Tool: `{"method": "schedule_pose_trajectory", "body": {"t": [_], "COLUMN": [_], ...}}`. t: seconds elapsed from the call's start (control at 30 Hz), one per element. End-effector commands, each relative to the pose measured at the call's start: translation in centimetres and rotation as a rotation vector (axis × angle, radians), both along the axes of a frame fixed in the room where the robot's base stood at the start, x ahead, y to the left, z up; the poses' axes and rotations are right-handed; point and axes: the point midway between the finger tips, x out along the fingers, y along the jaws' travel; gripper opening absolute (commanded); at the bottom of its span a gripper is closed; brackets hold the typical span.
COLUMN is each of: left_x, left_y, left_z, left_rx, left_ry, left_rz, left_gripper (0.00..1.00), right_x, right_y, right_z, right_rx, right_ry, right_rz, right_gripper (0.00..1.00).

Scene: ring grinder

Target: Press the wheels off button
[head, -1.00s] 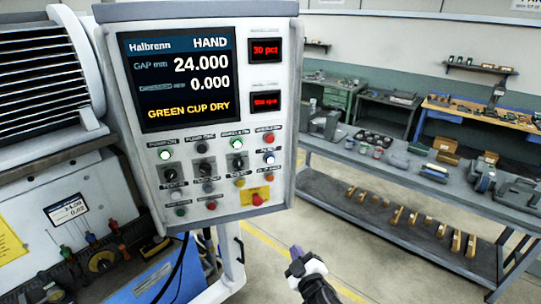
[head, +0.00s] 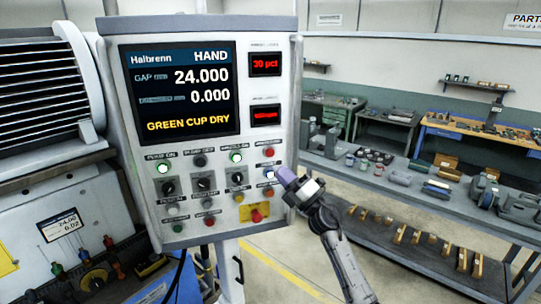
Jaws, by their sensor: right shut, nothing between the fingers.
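The control panel (head: 217,225) fills the middle of the head view. A red button (head: 268,152) at the right end of its top button row sits under a small label, too blurred to read surely; it appears to be the wheels off button. Left of it a green lamp button (head: 236,157) is lit. My left gripper is out of view.
The panel screen (head: 183,90) reads HAND, 24.000, 0.000 and GREEN CUP DRY. A red emergency button on a yellow plate (head: 245,213) lies low on the panel. A grey workbench (head: 345,180) with parts stands behind to the right. A grinder housing (head: 40,90) is at left.

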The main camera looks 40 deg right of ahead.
Motion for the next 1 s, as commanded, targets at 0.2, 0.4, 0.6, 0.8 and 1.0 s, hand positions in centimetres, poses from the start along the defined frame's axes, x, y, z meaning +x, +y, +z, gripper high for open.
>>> {"method": "schedule_pose_trajectory", "body": {"t": [0.2, 0.4, 0.6, 0.8, 1.0], "left_x": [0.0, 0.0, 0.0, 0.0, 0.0], "left_y": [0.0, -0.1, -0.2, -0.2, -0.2], "left_z": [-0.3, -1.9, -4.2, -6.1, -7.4], "left_rx": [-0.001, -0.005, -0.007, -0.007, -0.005], "left_ry": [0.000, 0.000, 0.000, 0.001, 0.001], "left_rz": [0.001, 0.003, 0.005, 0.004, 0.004], "left_gripper": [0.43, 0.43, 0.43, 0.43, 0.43], "right_x": [0.2, 1.8, 4.2, 6.3, 7.7], "right_y": [-0.1, -0.6, -1.4, -2.1, -2.6], "right_z": [-0.1, -0.4, -0.5, -0.5, -0.3], "right_rx": [0.002, 0.005, 0.005, 0.005, 0.004], "right_ry": [-0.001, -0.002, -0.002, -0.001, -0.001], "right_rz": [0.000, -0.001, -0.001, 0.001, 0.000], "right_gripper": [0.00, 0.00, 0.00, 0.00, 0.00]}}
